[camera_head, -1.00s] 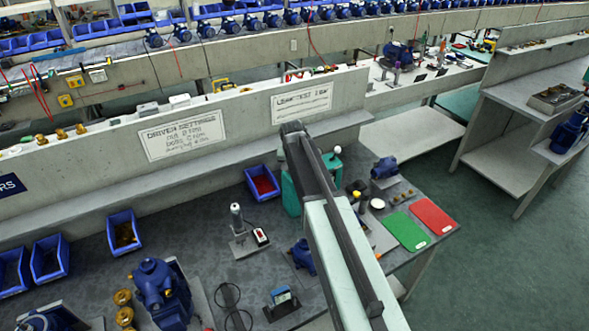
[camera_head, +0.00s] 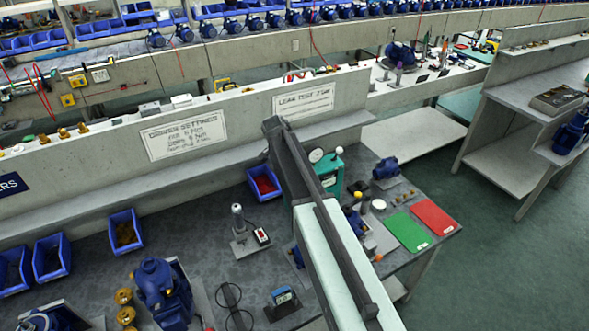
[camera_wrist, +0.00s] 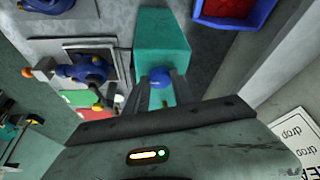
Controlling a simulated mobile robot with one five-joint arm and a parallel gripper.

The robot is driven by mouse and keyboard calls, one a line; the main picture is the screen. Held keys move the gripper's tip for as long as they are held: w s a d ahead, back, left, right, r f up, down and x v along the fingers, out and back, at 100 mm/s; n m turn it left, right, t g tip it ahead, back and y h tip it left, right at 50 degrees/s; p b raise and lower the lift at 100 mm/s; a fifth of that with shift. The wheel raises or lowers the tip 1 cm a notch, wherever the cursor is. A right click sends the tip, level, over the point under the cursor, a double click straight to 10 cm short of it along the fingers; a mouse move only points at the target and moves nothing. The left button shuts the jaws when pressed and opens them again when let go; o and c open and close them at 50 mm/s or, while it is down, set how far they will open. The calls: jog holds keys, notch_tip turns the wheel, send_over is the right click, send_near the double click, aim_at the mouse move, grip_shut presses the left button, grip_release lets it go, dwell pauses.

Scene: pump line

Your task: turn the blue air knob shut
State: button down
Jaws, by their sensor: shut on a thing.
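The blue air knob (camera_wrist: 160,76) is a small round ball-like knob in the wrist view, in front of the teal box (camera_wrist: 162,38). My gripper (camera_wrist: 162,86) has one finger on each side of the knob and is shut on it. The knob's marking and how far it is turned cannot be read. In the head view the teal box (camera_head: 331,172) stands on the bench with a white gauge and a white-tipped lever. My arm hides the knob and the fingers there.
A blue bin with red contents (camera_head: 264,184) stands left of the teal box. A blue pump (camera_wrist: 82,72) on a plate is close at the left in the wrist view. Green (camera_head: 405,232) and red (camera_head: 434,217) mats lie right. The concrete wall (camera_head: 215,145) rises behind.

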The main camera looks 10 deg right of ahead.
dwell(0.5)
jog(key=c, duration=1.1)
grip_release()
jog(key=shift+o, duration=0.2)
jog(key=p+v, duration=0.7)
jog(key=v, duration=0.1)
jog(key=shift+w+f, duration=0.1)
